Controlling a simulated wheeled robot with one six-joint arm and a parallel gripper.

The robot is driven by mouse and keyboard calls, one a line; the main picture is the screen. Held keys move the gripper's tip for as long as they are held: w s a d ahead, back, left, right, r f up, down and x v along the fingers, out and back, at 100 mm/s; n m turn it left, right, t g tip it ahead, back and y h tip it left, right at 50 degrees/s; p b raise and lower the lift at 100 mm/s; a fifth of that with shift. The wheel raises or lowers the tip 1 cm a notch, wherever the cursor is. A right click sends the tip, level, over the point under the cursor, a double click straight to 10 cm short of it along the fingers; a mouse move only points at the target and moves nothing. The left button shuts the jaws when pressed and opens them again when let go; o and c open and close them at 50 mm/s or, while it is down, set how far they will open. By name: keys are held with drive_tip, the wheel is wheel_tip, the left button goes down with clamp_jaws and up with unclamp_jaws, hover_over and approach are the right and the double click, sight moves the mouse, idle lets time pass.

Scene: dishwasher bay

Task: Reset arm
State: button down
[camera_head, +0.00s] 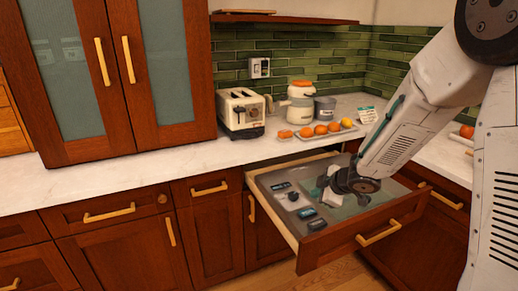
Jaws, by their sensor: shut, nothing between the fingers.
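My arm reaches down from the upper right. My gripper (326,187) is at its lower end, over the open drawer (283,221). My forearm and wrist hide the drawer's back right part.
The drawer juts out from the counter, with its brass handle (379,233) in front. Tall cabinets (112,70) rise at left.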

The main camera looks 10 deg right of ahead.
drive_tip(key=d+m+h, duration=0.1)
drive_tip(key=s+d+f+m+h, duration=0.1)
drive_tip(key=d, duration=0.1)
drive_tip(key=s+d+h, duration=0.1)
drive_tip(key=d, duration=0.1)
drive_tip(key=shift+f+m+g, duration=0.2)
drive_tip(key=shift+m+g, duration=0.2)
drive_tip(key=s+d+m+h, duration=0.1)
drive_tip(key=s+d+r+m+h, duration=0.1)
drive_tip(key=d, duration=0.1)
drive_tip(key=shift+s+r+g, duration=0.2)
drive_tip(key=shift+g, duration=0.2)
drive_tip(key=s+r+m+g+h, duration=0.1)
drive_tip(key=s+r+m+g, duration=0.3)
drive_tip(key=s, duration=0.6)
drive_tip(key=s+r+m+g+h, duration=0.15)
drive_tip(key=s+r+m, duration=0.35)
drive_tip(key=s, duration=0.5)
drive_tip(key=s+a+r+y, duration=0.2)
drive_tip(key=s+a+r, duration=0.1)
drive_tip(key=s, duration=0.3)
drive_tip(key=s+a+r+y, duration=0.2)
drive_tip(key=s+a+r, duration=0.2)
drive_tip(key=s+r, duration=0.1)
drive_tip(key=shift+s+r+m+t, duration=0.15)
drive_tip(key=shift+s+m+t, duration=0.2)
drive_tip(key=shift+s, duration=0.5)
